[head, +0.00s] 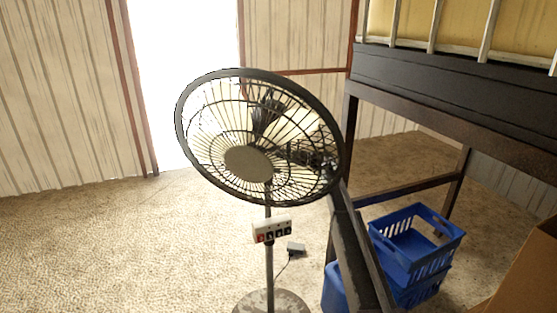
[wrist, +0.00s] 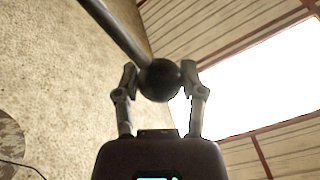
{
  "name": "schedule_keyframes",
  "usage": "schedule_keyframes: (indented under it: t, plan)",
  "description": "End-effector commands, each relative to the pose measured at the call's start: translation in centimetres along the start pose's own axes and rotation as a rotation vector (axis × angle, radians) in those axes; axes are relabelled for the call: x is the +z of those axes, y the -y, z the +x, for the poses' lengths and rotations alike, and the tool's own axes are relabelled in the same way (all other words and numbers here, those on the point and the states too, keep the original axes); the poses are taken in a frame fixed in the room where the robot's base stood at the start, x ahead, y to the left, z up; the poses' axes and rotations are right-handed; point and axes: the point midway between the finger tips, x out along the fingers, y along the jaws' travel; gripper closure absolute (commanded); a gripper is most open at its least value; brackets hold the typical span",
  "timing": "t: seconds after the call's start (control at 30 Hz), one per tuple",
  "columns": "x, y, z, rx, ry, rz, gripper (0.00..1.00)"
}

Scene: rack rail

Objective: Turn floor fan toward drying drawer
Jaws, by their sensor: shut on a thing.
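The floor fan (head: 245,160) stands in the middle of the head view, its round dark cage tilted and facing toward the camera. Its pole runs down through a white switch box (head: 271,231) to a round grey base (head: 272,303). In the wrist view, my gripper (wrist: 160,72) has its two fingers on either side of a dark round knob (wrist: 159,84) at the end of a grey rod (wrist: 115,28). In the head view, dark parts show through the cage, and I cannot tell my gripper from the fan there. No drawer can be clearly made out.
A dark rack frame (head: 450,85) with pale rails stands close at the right. Blue crates (head: 415,245) sit beneath it, and a brown box (head: 528,270) is at the right edge. A bright doorway (head: 185,70) lies behind. The carpet at left (head: 110,240) is clear.

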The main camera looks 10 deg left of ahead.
Motion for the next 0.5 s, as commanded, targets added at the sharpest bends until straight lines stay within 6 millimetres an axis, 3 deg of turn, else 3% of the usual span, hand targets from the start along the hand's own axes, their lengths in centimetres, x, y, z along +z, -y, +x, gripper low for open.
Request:
schedule_keyframes:
  t: [0.4,0.43,0.5]
  plan:
    - [-0.1,0.0,-1.4,-0.001,-0.004,0.000,1.00]
    - [-0.1,0.0,-1.4,-0.001,-0.005,0.000,0.45]
    - [-0.1,0.0,-1.5,-0.001,-0.005,0.000,0.24]
